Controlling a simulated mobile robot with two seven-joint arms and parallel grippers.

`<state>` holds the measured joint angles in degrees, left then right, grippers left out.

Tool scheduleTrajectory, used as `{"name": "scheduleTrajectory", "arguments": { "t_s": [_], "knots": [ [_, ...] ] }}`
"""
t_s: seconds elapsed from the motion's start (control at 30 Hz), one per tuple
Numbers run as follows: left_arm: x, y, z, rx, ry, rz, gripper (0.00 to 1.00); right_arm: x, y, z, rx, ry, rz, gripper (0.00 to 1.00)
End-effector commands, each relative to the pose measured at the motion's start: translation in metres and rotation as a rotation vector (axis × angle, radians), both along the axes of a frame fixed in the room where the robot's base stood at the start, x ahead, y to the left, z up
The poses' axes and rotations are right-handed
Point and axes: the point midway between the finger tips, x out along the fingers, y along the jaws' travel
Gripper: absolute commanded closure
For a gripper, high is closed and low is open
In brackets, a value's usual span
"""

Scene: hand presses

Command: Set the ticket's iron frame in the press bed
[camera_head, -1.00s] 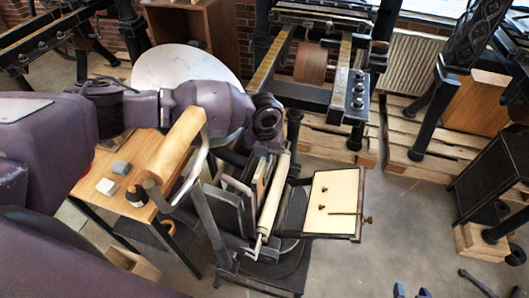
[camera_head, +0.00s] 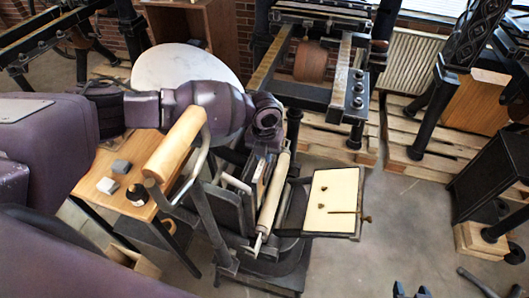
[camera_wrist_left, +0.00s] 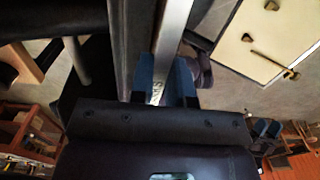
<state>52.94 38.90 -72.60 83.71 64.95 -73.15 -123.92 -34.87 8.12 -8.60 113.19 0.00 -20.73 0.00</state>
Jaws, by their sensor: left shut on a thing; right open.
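My left gripper (camera_wrist_left: 164,82) is shut on a bare metal bar with lettering near its lower end, seen in the left wrist view; it seems to be part of the iron frame (camera_wrist_left: 174,35). The rest of the frame is cut off there. In the head view my left gripper (camera_head: 262,160) is over the press (camera_head: 228,205), between its upright plates and the pale roller (camera_head: 272,205); the frame is mostly hidden. I cannot tell whether the frame touches the bed. My right gripper (camera_head: 412,292) shows only its blue fingertips at the bottom edge, open and empty.
The press's cream feed board (camera_head: 335,190) juts out to the right, with small pins and a rod on it. A larger press stands behind.

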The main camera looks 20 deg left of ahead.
Motion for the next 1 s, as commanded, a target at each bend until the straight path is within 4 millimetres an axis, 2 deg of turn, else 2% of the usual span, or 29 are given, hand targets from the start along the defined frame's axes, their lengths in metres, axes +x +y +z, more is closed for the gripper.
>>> {"name": "scheduleTrajectory", "arguments": {
  "t_s": [0.23,0.27,0.4,0.47,0.63,0.7,1.0],
  "knots": [
    [-0.001,0.0004,-0.0026,0.001,0.0,0.0,1.0,0.0001,0.0,-0.0002,0.0,0.0,0.0,0.49],
    [-0.0011,0.0004,-0.0027,0.001,0.001,0.0,0.82,0.0001,0.0,-0.0002,0.0,0.0,0.0,0.49],
    [-0.0014,0.0006,-0.003,0.001,0.002,0.0,0.6,0.0001,0.0,-0.0002,0.0,0.0,0.0,0.49],
    [-0.0014,0.0007,-0.003,0.001,0.002,0.0,0.53,0.0001,0.0,-0.0002,0.0,0.0,0.0,0.49],
    [-0.0014,0.001,-0.003,0.002,0.002,0.001,0.53,0.0002,0.0,-0.0001,0.0,0.0,0.0,0.49],
    [-0.0024,0.0015,-0.0042,0.003,0.005,0.001,0.49,0.0002,0.0001,-0.0001,0.0,0.0,0.0,0.49],
    [-0.0022,0.0017,-0.0039,0.003,0.005,0.001,0.49,0.0003,0.0001,-0.0002,0.0,0.0,0.0,0.49]
  ]
}}
